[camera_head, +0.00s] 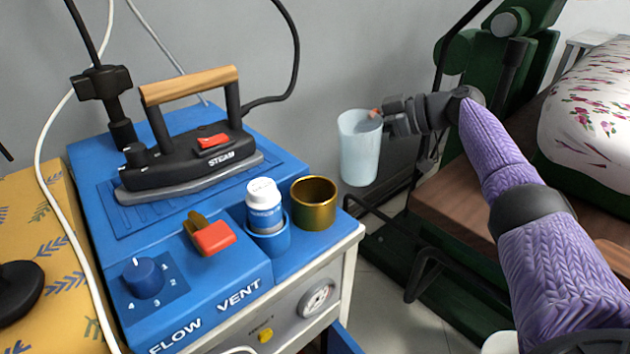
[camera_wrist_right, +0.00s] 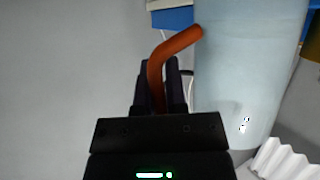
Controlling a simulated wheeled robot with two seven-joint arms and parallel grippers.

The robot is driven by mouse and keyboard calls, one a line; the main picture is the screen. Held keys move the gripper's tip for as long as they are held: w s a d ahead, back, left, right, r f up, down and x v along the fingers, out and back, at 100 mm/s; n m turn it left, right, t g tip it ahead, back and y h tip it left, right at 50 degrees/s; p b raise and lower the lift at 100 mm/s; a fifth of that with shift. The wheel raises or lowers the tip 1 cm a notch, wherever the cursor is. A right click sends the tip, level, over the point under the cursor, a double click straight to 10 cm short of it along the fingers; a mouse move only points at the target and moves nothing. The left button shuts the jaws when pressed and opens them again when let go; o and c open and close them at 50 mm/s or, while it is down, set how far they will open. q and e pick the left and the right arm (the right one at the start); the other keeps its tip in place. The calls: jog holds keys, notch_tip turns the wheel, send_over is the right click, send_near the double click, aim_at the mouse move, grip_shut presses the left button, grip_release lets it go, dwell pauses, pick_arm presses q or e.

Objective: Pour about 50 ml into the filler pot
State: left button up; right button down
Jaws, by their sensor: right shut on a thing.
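My right gripper (camera_head: 388,118) is shut on the orange handle (camera_wrist_right: 172,48) of a pale, translucent jug (camera_head: 360,150). The jug is upright in the air, to the right of the blue ironing station. The jug also fills the right side of the right wrist view (camera_wrist_right: 245,75); I cannot make out its liquid level. A brass-coloured open pot (camera_head: 314,205), probably the filler pot, stands on the station's right corner, left of and below the jug and apart from it. Its inside bottom is hidden. My left gripper is not in view.
A white-capped bottle (camera_head: 264,205) stands in a blue holder (camera_head: 268,239) beside the pot. A steam iron (camera_head: 195,150) rests on the blue station (camera_head: 85,190). A dark cable arches behind. A green press (camera_head: 485,65) stands at right. Open air separates jug and pot.

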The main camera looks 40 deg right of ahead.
jog(key=shift+s+a+r+n+h+p, duration=0.25)
jog(key=shift+a+r+n+h+p, duration=0.15)
jog(key=shift+a+n+h+p, duration=0.4)
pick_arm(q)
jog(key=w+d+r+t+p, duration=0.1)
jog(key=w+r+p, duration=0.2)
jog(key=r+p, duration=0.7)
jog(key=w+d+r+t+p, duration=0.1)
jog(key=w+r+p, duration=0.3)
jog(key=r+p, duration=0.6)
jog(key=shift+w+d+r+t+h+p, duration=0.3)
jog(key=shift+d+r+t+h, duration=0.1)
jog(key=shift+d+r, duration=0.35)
pick_arm(e)
jog(key=s+a+r+n+t+h, duration=0.1)
jog(key=a+r+n+h, duration=0.3)
jog(key=r, duration=0.4)
jog(key=shift+s+a+r+n+t, duration=0.15)
jog(key=shift+s+a+n+t, duration=0.3)
jog(key=shift+a+n, duration=0.45)
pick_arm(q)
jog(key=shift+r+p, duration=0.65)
pick_arm(e)
jog(key=shift+a+r, duration=0.2)
jog(key=shift+a, duration=0.1)
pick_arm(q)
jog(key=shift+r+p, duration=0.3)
pick_arm(e)
jog(key=shift+a+r, duration=0.1)
jog(key=shift+r, duration=0.05)
